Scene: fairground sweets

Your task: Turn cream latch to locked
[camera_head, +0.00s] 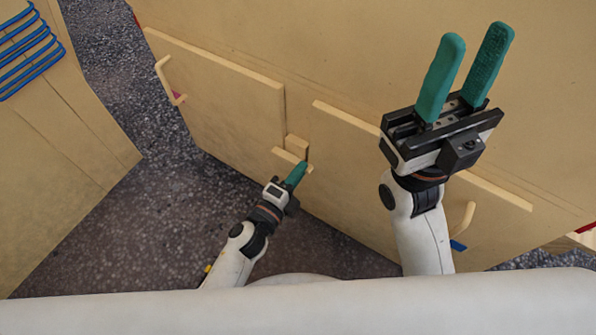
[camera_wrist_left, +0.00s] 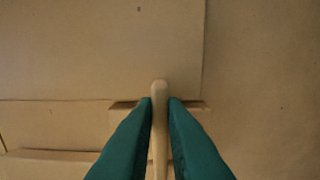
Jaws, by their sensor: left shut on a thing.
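The cream latch (camera_head: 284,155) is a short pale bar low on the cream cabinet front, by the gap between two doors. It lies aslant in the head view. My left gripper (camera_head: 301,168) is at its right part, with green fingers shut on it. In the left wrist view, the latch bar (camera_wrist_left: 159,92) runs upright between the two green fingers (camera_wrist_left: 160,112), in front of a small cross block (camera_wrist_left: 123,106). The fingers hide part of the bar. No lock marking can be made out. My right gripper (camera_head: 476,34) is raised, open and empty.
The left door (camera_head: 215,95) has a pale handle (camera_head: 164,80); the right door (camera_head: 350,150) has another handle (camera_head: 465,220). A blue wire rack (camera_head: 30,50) is on a cream unit at upper left. Dark speckled floor (camera_head: 140,225) lies open left of my left arm.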

